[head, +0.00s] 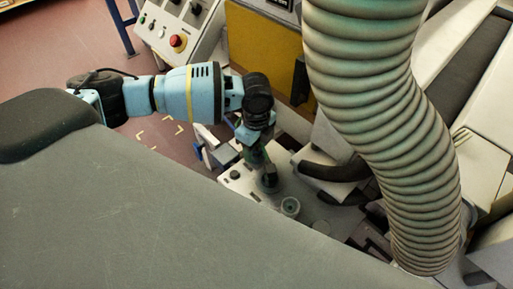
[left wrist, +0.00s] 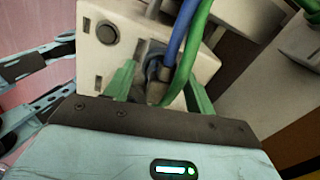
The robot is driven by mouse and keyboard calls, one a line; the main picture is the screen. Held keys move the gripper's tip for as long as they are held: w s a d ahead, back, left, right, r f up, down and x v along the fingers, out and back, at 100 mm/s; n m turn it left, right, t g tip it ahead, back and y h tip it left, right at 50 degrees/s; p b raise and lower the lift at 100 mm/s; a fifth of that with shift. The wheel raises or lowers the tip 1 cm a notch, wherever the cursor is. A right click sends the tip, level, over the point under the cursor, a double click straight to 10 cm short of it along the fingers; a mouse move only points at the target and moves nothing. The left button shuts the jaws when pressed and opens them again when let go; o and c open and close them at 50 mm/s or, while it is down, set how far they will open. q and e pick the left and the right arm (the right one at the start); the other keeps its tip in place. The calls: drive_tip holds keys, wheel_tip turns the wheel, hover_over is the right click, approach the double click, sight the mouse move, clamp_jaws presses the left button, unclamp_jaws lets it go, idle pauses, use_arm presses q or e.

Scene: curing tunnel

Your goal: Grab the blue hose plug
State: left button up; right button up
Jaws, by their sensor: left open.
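A blue hose (left wrist: 181,32) runs down to a grey-blue plug (left wrist: 154,68) on a cream panel in the left wrist view. A green hose (left wrist: 196,45) passes close beside it and partly covers it. My left gripper (left wrist: 160,88) is open, with its green fingers on either side of the plug and hoses. I cannot tell whether the fingers touch the plug. In the head view my left gripper (head: 255,157) points down at the cream panel (head: 235,184), and the blue plug cannot be made out there. My right gripper is not in view.
A large ribbed duct (head: 375,110) hangs to the right of my left arm. A control box with a red button (head: 178,42) stands behind it. A grey surface (head: 120,215) fills the lower left. A round button (left wrist: 107,33) sits on the cream panel. A dark curved hose (head: 335,171) lies nearby.

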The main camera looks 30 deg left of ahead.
use_arm(q)
drive_tip(key=shift+c, duration=0.3)
drive_tip(key=c, duration=1)
drive_tip(key=shift+r, duration=0.1)
wheel_tip(320, 180, up, 10)
